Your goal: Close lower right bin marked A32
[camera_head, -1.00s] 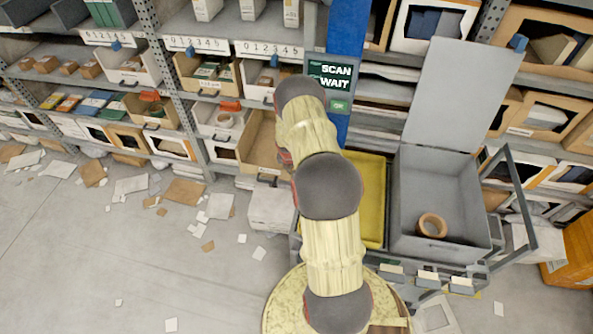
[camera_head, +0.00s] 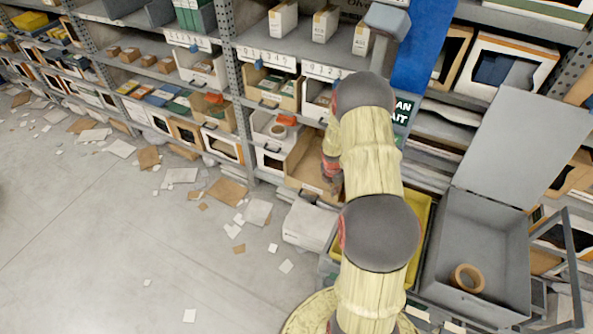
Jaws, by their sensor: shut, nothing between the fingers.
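A brown open-topped bin (camera_head: 306,158) sticks out of the lower right of the rack bay, just left of my arm. It looks pulled forward and mostly empty inside. I cannot read an A32 mark on it. My gripper (camera_head: 335,184) shows only in part at the right side of this bin, low beside my arm. It is shut and empty. My arm hides the bin's right edge and part of the gripper, so I cannot tell whether they touch.
A grey lidded crate (camera_head: 446,240) stands open at the right with a tape roll (camera_head: 468,278) inside. A yellow tray (camera_head: 424,222) is beside it. A white box (camera_head: 309,226) sits on the floor below the bin.

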